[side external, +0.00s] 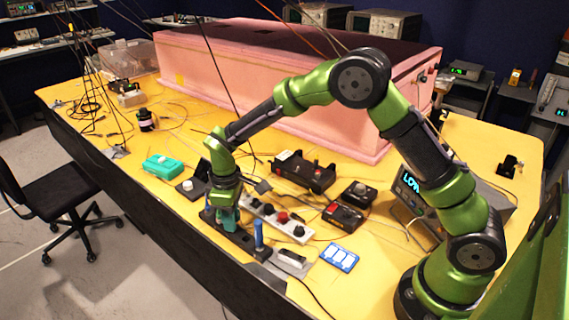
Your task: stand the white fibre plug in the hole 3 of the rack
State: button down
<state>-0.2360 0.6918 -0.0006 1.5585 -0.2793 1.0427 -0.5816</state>
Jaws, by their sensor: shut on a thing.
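My gripper (228,207) points down at the dark rack (236,241) near the table's front edge. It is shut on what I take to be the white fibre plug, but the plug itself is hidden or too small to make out. Just under the gripper is a teal part (230,222); I cannot tell whether it is a finger or a separate thing. A blue upright piece (259,236) stands at the rack's right end, and another blue piece (208,213) shows at its left. The rack's holes and their numbers cannot be read, nor whether the plug is in one.
A grey plate with a white piece (291,257) and a blue-and-white block (340,257) sit to the right. A teal box (163,166) is at left. A pink foam enclosure (270,100) fills the back.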

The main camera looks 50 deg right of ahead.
jog(key=shift+f, duration=0.2)
jog(key=c, duration=0.9)
grip_release()
jog(key=shift+c, duration=0.2)
jog(key=shift+r, duration=0.1)
notch_tip(320, 180, up, 17)
jog(key=shift+w, duration=0.1)
